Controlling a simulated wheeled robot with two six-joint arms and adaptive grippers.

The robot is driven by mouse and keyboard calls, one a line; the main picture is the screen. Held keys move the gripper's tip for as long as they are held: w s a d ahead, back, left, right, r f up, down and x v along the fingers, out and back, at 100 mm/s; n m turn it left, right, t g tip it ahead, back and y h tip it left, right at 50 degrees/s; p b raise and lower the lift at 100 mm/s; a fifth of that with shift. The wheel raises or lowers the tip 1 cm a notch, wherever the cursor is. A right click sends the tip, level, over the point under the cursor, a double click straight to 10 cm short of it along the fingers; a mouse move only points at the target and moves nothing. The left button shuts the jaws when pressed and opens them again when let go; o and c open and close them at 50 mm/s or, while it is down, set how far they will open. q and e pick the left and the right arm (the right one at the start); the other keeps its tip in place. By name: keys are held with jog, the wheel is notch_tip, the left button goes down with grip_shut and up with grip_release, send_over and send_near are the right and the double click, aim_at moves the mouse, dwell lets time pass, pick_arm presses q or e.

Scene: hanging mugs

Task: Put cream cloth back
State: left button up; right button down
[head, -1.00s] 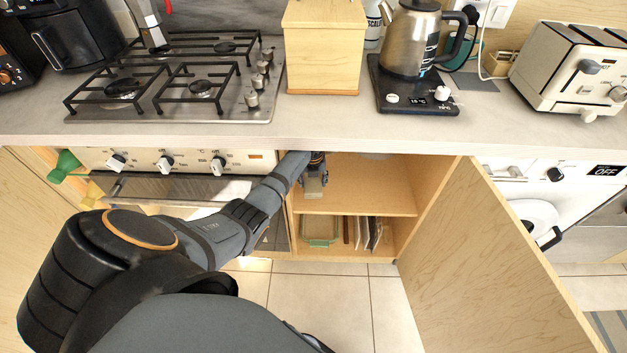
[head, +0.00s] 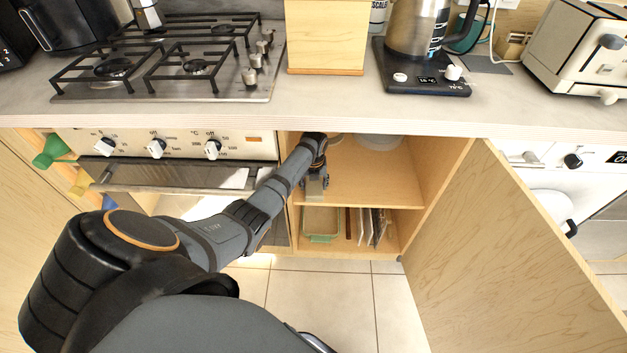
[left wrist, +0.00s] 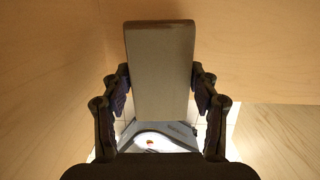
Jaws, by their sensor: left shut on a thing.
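My left gripper (head: 315,184) reaches into the open cabinet, at the left side of the upper compartment. It is shut on the cream cloth (head: 314,189), a small flat rectangular piece that hangs just above or at the cabinet's middle shelf (head: 370,190). Whether it touches the shelf cannot be told. In the left wrist view the cloth (left wrist: 160,75) looks grey-brown in shadow and stands between the two fingers of the gripper (left wrist: 160,88). My right gripper is not in view.
The cabinet door (head: 500,235) stands open at the right. A pale bowl-like thing (head: 380,142) is at the back of the upper compartment. Below are a green-rimmed tray (head: 321,223) and several upright boards (head: 370,226). Wooden walls are close around the gripper.

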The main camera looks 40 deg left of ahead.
pick_arm(q)
jog(key=shift+f, duration=0.15)
jog(key=shift+f, duration=0.3)
dwell(0.3)
jog(key=o, duration=1.2)
jog(key=shift+r, duration=0.3)
jog(key=r, duration=0.6)
jog(key=shift+s+d+r, duration=0.25)
jog(key=shift+s+r, duration=0.15)
